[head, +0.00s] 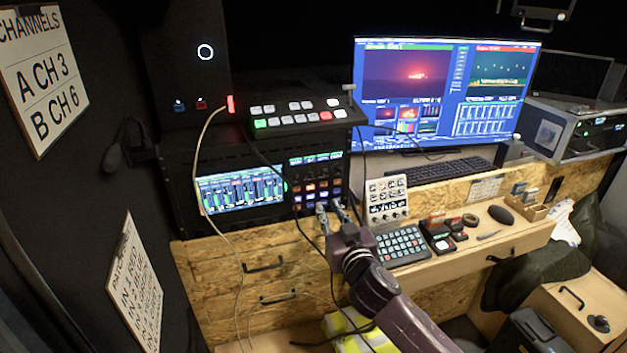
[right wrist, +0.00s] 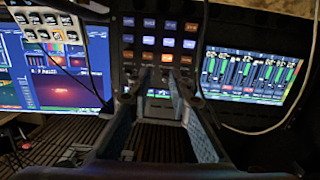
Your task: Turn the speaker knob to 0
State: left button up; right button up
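I cannot single out the speaker knob for certain. A black rack panel (head: 316,172) carries rows of lit buttons, and it also shows in the right wrist view (right wrist: 160,25). Small dark knob-like shapes (right wrist: 166,58) show beside the buttons there, too small to read. My right gripper (head: 331,207) is in front of the panel's lower part. Its two fingers are apart with nothing visible between them; in the right wrist view the gripper (right wrist: 163,82) points at the panel. My left gripper is not in view.
A switcher (head: 300,117) sits above the rack. A lit meter screen (head: 240,190) is left of the panel. A small white mixer (head: 386,200) and a keypad (head: 401,245) stand on the desk to the right. Loose cables (head: 300,225) hang near my right gripper.

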aim_at(312, 176)
jog(key=shift+n+t+y, duration=0.3)
jog(key=shift+n+y, duration=0.2)
jog(key=shift+y, duration=0.1)
jog(key=shift+w+a+r, duration=0.5)
jog(key=shift+w+a, duration=0.15)
jog(key=shift+w, duration=0.9)
jog(key=shift+w+a+r, duration=0.45)
jog(key=shift+w+a, duration=0.15)
jog(key=shift+w, duration=1)
jog(key=shift+w+a+r, duration=0.5)
jog(key=shift+w+a, duration=0.15)
jog(key=shift+w, duration=0.9)
grip_shut()
